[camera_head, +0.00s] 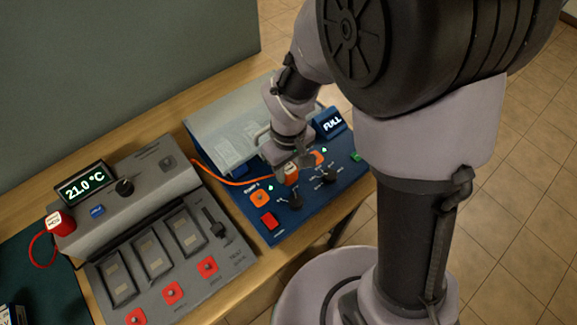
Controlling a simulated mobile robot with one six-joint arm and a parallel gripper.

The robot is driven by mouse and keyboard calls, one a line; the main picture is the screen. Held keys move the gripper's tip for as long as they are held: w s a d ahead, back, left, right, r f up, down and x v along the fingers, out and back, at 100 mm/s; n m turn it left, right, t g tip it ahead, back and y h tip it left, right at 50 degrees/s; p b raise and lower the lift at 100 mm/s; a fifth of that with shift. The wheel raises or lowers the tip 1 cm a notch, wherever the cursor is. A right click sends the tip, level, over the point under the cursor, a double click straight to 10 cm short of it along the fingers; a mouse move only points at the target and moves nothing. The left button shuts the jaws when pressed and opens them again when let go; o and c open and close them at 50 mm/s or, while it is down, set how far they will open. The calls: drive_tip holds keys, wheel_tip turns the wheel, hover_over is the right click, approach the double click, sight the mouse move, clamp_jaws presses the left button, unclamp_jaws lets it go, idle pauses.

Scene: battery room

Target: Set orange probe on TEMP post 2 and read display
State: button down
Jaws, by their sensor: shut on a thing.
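My gripper (290,163) is shut on the orange probe (291,175), which has a pale top. It holds the probe low over the blue panel (320,190). I cannot tell whether the probe touches the panel. An orange cable (232,180) runs left from it towards the grey console. An orange post pad (259,198) with a TEMP label, number hard to read, is to the probe's left. Another orange pad (319,157) is to its right, partly hidden by the gripper; its label is unreadable. The display (85,185) on the grey console reads 21.0 °C.
The blue panel has dark knobs, a red button (269,220) and a FULL sign (332,123). A pale transparent lid (230,125) stands behind the panel.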

sight(289, 167)
drive_tip(key=shift+f, duration=0.3)
drive_tip(key=c, duration=1.2)
unclamp_jaws()
wheel_tip(289, 167, up, 11)
drive_tip(key=p, duration=0.8)
drive_tip(key=shift+p, duration=0.4)
